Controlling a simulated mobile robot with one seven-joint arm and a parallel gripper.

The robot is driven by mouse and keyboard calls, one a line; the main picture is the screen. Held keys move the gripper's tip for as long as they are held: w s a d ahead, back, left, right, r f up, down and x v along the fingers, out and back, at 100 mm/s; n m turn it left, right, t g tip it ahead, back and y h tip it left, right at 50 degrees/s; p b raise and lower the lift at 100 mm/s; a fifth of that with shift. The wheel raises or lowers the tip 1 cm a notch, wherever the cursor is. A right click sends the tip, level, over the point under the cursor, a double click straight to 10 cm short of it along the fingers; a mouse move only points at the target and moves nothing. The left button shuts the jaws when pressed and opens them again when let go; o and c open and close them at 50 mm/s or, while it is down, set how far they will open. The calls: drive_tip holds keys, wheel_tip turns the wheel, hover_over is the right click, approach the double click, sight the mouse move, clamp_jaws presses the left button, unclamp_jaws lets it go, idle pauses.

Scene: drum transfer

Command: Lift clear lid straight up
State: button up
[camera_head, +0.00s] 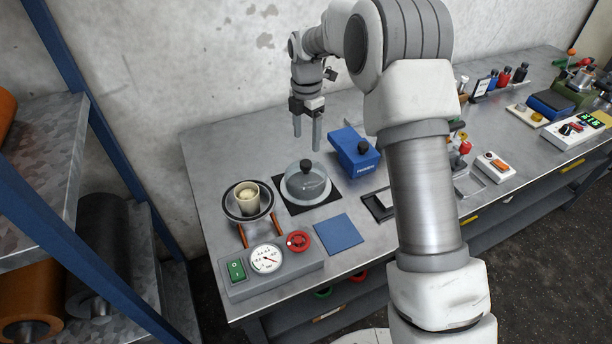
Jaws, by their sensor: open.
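The clear lid (318,185) is a low transparent dome with a black knob (306,166) on top. It sits on a black square mat (283,193) on the metal bench, and a grey round shape shows through it. My gripper (306,148) points down above the knob, slightly behind it in the picture. Its two grey fingers are apart with nothing between them. The fingertips look close above the knob, but I cannot tell the exact gap.
A control box with a gauge (266,258) and red knob (298,241) stands in front. A dark bowl holding a beige cup (249,197) is left of the lid. A blue box (352,152) stands to the right, and a blue pad (338,234) lies in front.

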sight(306, 162)
wheel_tip(306, 162, down, 10)
drive_tip(key=shift+a+p, duration=0.1)
drive_tip(key=shift+p, duration=0.45)
clamp_jaws()
drive_tip(key=shift+r, duration=0.1)
idle(1.2)
